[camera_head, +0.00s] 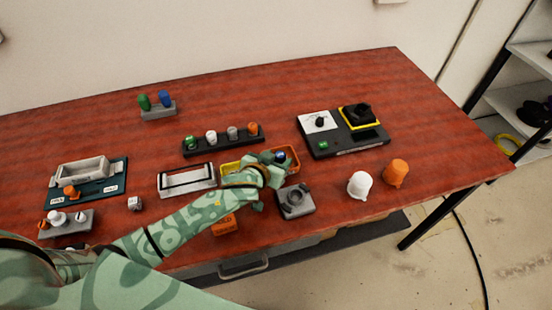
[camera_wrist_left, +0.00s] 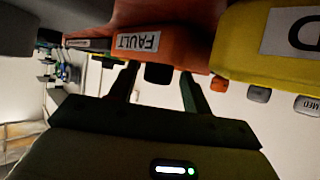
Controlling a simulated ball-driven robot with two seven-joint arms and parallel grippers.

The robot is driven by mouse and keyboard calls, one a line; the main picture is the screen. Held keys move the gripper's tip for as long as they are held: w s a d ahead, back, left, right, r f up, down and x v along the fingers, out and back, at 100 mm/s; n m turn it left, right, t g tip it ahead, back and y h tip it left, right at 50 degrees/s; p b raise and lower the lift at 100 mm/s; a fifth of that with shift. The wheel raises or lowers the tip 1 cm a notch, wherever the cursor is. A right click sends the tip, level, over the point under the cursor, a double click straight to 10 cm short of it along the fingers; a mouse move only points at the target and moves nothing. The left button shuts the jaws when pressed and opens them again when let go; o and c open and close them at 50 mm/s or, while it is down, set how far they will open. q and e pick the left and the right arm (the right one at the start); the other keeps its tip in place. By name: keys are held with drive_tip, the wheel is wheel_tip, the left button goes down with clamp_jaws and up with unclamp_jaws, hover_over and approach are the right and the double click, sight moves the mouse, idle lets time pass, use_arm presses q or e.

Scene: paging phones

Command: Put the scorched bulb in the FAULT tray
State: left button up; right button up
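The orange FAULT tray (camera_head: 291,152) lies near the middle of the table, and its label faces me in the left wrist view (camera_wrist_left: 185,48). My left gripper (camera_head: 275,165) is at this tray and partly covers it. In the left wrist view its fingers (camera_wrist_left: 158,80) stand apart, open. A small dark rounded thing (camera_head: 281,156) shows at the tray beside the gripper; it looks like the scorched bulb, but whether it rests on the tray floor is hidden. A dark shape (camera_wrist_left: 158,73) shows between the fingers, clear of both. My right gripper is not in view.
A yellow tray (camera_head: 231,168) adjoins the orange one, partly behind my arm. A grey socket block (camera_head: 295,201) stands close on the right. White (camera_head: 360,185) and orange (camera_head: 396,173) domes stand further right. A tester (camera_head: 342,130) and a dark rack (camera_head: 223,139) are behind.

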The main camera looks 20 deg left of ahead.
use_arm(q)
drive_tip(key=shift+r, duration=0.1)
drive_tip(key=shift+s+r, duration=0.2)
drive_tip(key=p+v, duration=0.3)
drive_tip(key=v, duration=0.8)
drive_tip(key=shift+s, duration=0.3)
